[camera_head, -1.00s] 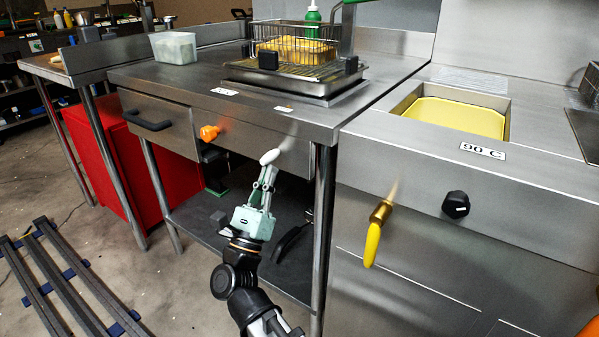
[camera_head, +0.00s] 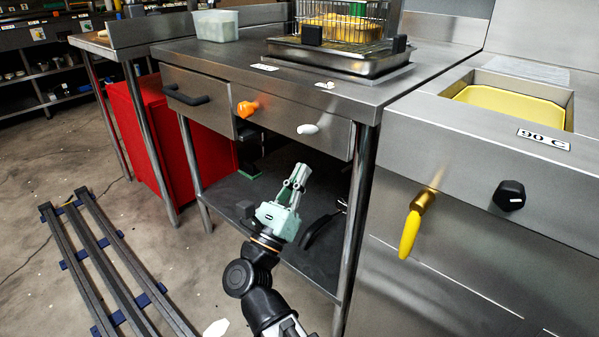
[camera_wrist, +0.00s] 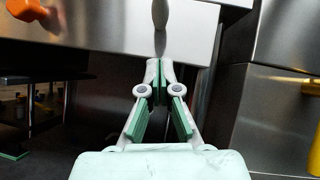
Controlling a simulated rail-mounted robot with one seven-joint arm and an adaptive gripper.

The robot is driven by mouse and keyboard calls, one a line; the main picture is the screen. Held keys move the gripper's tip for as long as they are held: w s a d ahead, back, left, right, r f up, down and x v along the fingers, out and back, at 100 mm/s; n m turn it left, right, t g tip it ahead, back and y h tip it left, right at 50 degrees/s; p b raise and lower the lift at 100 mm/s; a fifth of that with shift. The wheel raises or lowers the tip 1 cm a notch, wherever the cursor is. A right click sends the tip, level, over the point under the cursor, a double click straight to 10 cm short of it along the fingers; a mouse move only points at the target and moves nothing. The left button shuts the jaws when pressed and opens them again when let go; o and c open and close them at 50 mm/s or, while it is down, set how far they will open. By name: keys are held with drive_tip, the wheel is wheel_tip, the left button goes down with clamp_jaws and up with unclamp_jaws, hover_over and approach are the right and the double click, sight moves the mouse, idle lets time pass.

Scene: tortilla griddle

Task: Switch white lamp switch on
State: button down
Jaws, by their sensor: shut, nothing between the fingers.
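The white lamp switch (camera_head: 308,129) is a small rounded white knob on the steel front panel under the counter, right of an orange knob. In the wrist view the white switch (camera_wrist: 160,14) shows at the top middle, seen from below and in shade. My gripper (camera_head: 299,170) is below the switch and apart from it in the head view, pointing up. In the wrist view the fingertips of my gripper (camera_wrist: 160,68) are together with nothing between them, below the switch. Whether the lamp is lit cannot be seen.
The orange knob (camera_head: 248,108) and a black drawer handle (camera_head: 186,96) are to the left. A yellow-handled valve (camera_head: 411,232) and a black knob (camera_head: 509,195) are on the right unit. A table leg (camera_head: 358,210) stands right of my arm. The lower shelf lies below.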

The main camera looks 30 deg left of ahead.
drive_tip(key=s+r+p+v, duration=0.1)
drive_tip(key=p+v, duration=0.1)
drive_tip(key=v, duration=0.7)
drive_tip(key=shift+s+r, duration=0.25)
drive_tip(key=shift+r, duration=0.05)
drive_tip(key=shift+a, duration=0.1)
